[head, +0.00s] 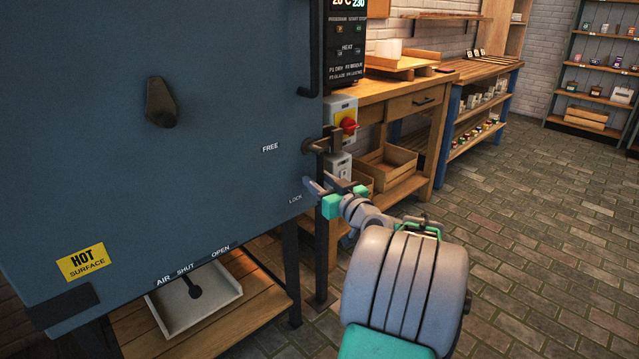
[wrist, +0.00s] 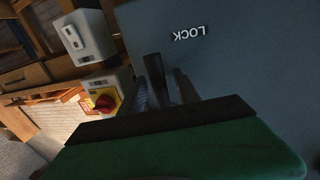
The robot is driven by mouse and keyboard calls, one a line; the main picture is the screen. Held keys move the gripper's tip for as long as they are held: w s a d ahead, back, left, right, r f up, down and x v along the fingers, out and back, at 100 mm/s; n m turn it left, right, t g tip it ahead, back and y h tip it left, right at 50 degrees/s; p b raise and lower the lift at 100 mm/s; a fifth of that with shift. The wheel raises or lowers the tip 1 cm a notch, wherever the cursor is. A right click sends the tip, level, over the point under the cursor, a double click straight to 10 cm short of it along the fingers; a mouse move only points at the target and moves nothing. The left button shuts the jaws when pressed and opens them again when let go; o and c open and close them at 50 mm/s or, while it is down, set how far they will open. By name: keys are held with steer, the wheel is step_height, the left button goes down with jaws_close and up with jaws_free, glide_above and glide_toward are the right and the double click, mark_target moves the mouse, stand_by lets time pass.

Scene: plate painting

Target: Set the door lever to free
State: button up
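The blue kiln door (head: 220,110) fills the left of the head view, with a FREE label (head: 270,147) above a LOCK label (head: 295,199) at its right edge. A dark metal latch piece (head: 318,146), seemingly part of the door lever, sits beside FREE. My gripper (head: 317,185) is at the door edge beside LOCK, below that piece. In the wrist view, a dark round-ended bar (wrist: 155,78), probably the lever, rises between my fingers near the upside-down LOCK label (wrist: 188,33). The gripper body hides its lower part, and I cannot tell whether the fingers press on it.
A switch box with a red knob (head: 348,126) is close behind my gripper. The control panel (head: 347,45) is above it. A wooden workbench (head: 400,90) with a crate (head: 388,166) under it stands behind. The brick floor (head: 530,240) at right is clear.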

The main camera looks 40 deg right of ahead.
jaws_close()
stand_by(1.4)
